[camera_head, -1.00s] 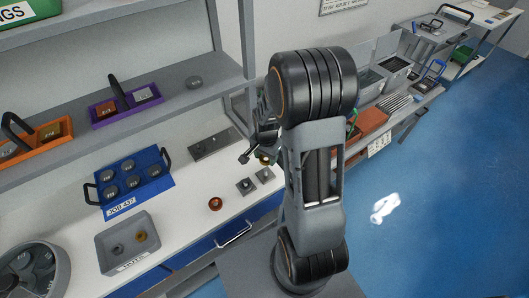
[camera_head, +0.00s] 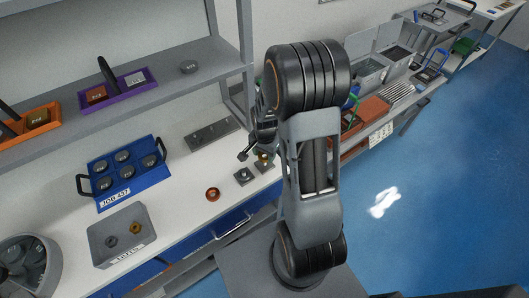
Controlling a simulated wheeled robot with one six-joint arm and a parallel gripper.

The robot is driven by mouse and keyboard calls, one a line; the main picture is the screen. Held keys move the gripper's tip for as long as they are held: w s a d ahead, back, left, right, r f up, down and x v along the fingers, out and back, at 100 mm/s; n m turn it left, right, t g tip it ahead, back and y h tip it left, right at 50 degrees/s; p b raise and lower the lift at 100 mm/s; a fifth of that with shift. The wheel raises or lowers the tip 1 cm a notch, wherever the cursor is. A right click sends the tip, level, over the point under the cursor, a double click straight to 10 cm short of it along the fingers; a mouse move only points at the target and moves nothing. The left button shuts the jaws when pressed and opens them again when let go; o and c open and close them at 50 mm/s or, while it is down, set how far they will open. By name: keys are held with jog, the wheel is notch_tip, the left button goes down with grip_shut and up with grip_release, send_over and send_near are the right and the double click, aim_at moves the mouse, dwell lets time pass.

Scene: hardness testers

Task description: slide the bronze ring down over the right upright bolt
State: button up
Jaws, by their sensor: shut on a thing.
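My gripper (camera_head: 258,153) is small in the head view, partly hidden behind my arm, and is shut on the bronze ring (camera_head: 263,157). The ring is a small gold-brown spot just above the right square plate (camera_head: 267,167), which is the base of the right upright bolt. The bolt itself is mostly hidden by the ring and gripper, so I cannot tell whether the ring is around it. The left upright bolt (camera_head: 243,174) stands on a similar dark square plate, to the left and nearer the bench's front edge.
A red-brown round piece (camera_head: 213,194) lies left of the plates. A grey bin (camera_head: 98,239) holds a dark ring and a bronze-coloured ring. A blue tray (camera_head: 128,187) holds several dark discs. A flat grey bar (camera_head: 211,134) lies behind. A shelf (camera_head: 160,84) overhangs the bench.

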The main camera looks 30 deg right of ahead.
aim_at(265, 159)
jog(key=shift+f+b, duration=1.8)
jog(key=shift+f, duration=0.25)
dwell(2.4)
dwell(0.3)
jog(key=o, duration=1.1)
jog(key=shift+r, duration=0.1)
notch_tip(265, 159, up, 14)
jog(key=shift+f, duration=0.15)
